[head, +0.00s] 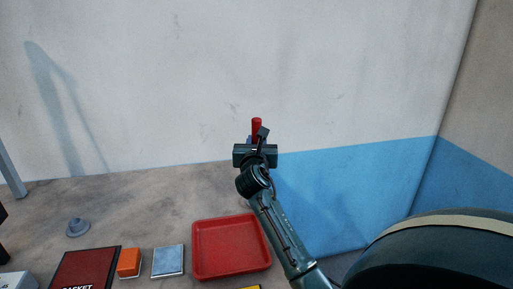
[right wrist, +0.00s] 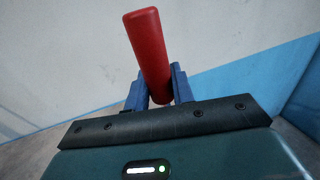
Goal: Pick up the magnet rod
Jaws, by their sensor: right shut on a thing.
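The magnet rod is a red cylinder (head: 257,125) that sticks up above my right gripper (head: 258,141) in the head view. In the right wrist view the red rod (right wrist: 149,52) stands slightly tilted between the two blue fingers of the right gripper (right wrist: 158,88). The rod is held up in front of the wall, above the tabletop. My left gripper is not in view.
Below lie a red tray (head: 197,251), a silver-blue box (head: 168,261), an orange block (head: 129,262) and a dark red gasket box (head: 85,268). A small grey knob-shaped thing (head: 78,228) stands at left. The white and blue wall (head: 350,190) rises behind the gripper.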

